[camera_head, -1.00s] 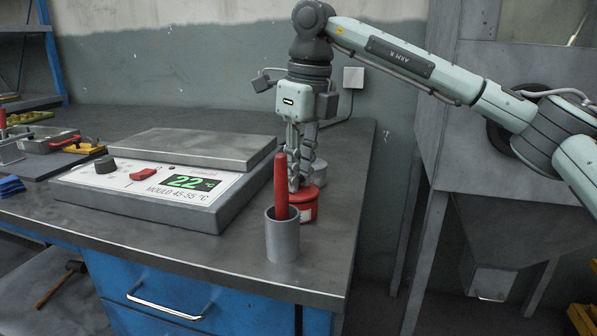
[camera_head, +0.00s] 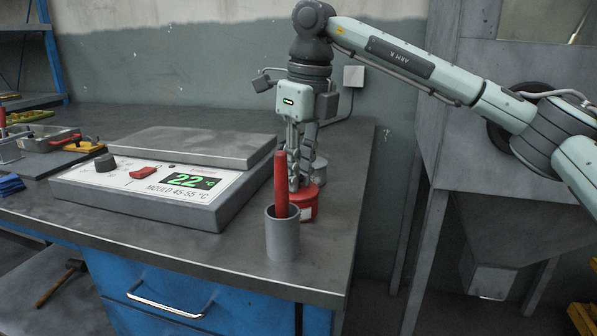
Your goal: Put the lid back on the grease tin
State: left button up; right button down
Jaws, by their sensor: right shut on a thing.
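The red grease tin (camera_head: 309,212) stands on the bench near its right end, partly hidden behind a grey cup. A white label patch shows low on its side. My right gripper (camera_head: 301,186) points down at the top of the tin, its fingers shut on what appears to be the tin's red lid. Lid and tin look the same red, and I cannot tell whether the lid is fully seated. My left gripper is not in view.
The grey cup (camera_head: 283,240) with a red-handled tool (camera_head: 281,185) stands just in front of the tin. A grey round object (camera_head: 320,170) is behind the gripper. A hot plate (camera_head: 150,190) fills the bench to the left. The bench's right edge is close.

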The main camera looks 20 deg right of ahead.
dwell(0.4)
jog(key=c, duration=1.4)
grip_release()
jog(key=shift+o, duration=0.2)
jog(key=o, duration=0.5)
jog(key=shift+r+p, duration=1.85)
jog(key=shift+r, duration=1.6)
jog(key=shift+c, duration=0.6)
